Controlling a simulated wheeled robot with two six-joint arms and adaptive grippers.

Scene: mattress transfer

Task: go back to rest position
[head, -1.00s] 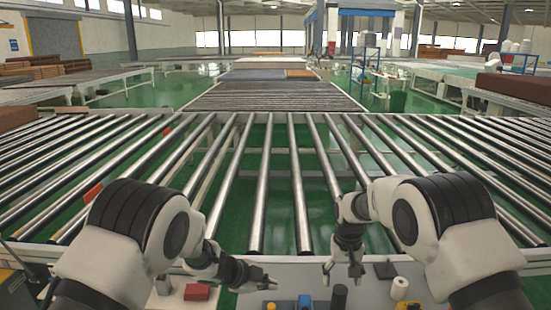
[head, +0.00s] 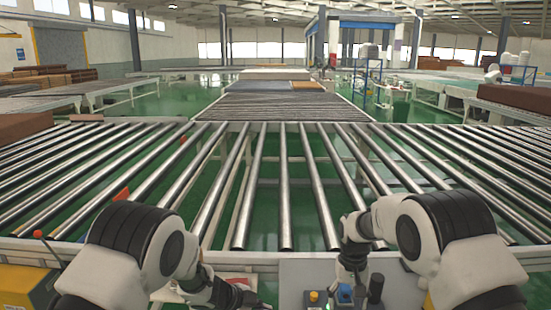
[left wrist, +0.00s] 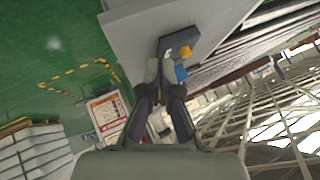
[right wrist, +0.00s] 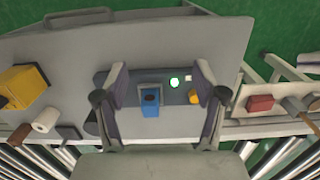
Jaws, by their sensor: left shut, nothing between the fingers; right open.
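My right gripper (head: 358,284) hangs over the grey control panel near the bottom of the head view. In the right wrist view its fingers (right wrist: 161,78) are spread wide and empty. Below and between them lie a blue switch (right wrist: 151,103), a lit green button (right wrist: 174,82) and a yellow knob (right wrist: 194,97). The blue switch also shows in the head view (head: 344,294). My left gripper (head: 252,299) is low at the bottom edge, left of the panel, its tips partly cut off. In the left wrist view it is shut and empty (left wrist: 158,88).
A wide roller conveyor (head: 285,195) spans the space ahead, with a further line beyond it. A red block (right wrist: 260,103), a white roll (right wrist: 46,120) and a yellow box (right wrist: 24,85) lie near the panel. Green floor (left wrist: 40,60) shows beside it.

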